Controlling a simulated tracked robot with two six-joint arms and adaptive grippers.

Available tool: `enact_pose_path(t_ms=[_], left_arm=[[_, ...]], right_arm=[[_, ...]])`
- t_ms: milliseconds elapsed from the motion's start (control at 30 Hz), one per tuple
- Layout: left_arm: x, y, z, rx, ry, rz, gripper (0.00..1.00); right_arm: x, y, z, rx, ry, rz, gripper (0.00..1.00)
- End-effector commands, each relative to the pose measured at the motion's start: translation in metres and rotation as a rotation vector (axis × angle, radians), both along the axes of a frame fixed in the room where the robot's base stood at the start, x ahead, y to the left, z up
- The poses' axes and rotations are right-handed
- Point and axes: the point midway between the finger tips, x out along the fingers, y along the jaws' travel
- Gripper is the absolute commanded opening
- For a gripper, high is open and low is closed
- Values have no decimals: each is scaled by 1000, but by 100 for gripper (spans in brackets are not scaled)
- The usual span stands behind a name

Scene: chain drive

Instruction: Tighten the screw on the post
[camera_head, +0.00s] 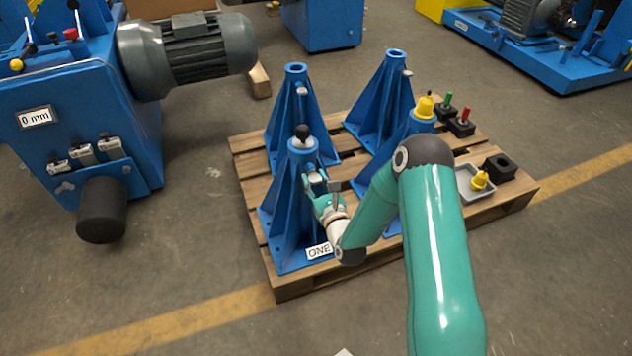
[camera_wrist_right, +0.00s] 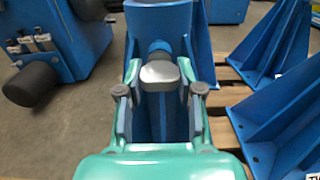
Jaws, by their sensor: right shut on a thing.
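The post marked ONE (camera_head: 285,225) is a blue ribbed stand at the front left of the pallet, with a black ball-topped part (camera_head: 302,132) in its top. My right gripper (camera_head: 314,180) reaches the near side of this post, just below its collar. In the right wrist view, the grey screw head (camera_wrist_right: 160,73) sits between the fingertips, in front of a blue boss on the post. The right gripper is shut on the screw. How deep the screw sits is hidden by the fingers. My left gripper is not in view.
Two blue posts (camera_head: 297,105) (camera_head: 385,100) stand behind; another with a yellow top (camera_head: 424,108) is partly behind my right arm. A grey tray (camera_head: 465,190) holds a yellow piece. A blue machine marked 0 mm (camera_head: 75,115) stands left. Floor in front of the pallet is clear.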

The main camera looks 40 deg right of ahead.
Motion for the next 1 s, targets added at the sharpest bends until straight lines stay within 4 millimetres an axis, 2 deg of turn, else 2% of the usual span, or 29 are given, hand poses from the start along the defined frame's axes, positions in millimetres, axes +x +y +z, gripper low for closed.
enact_pose_path(t_ms=[33, 400, 433, 600, 867, 1000], left_arm=[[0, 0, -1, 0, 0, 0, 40], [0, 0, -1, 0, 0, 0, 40], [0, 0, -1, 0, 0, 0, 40], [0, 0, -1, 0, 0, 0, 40], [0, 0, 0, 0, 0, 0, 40], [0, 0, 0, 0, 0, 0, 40]], right_arm=[[-3, 0, -7, 12, 18, -4, 1], [-3, 0, -7, 15, 17, -3, 1], [-3, 0, -7, 15, 17, -2, 38], [-2, 0, -5, 13, 10, -1, 62], [-1, 0, -2, 10, 4, 0, 62], [-6, 2, -2, 10, 4, 1, 62]])
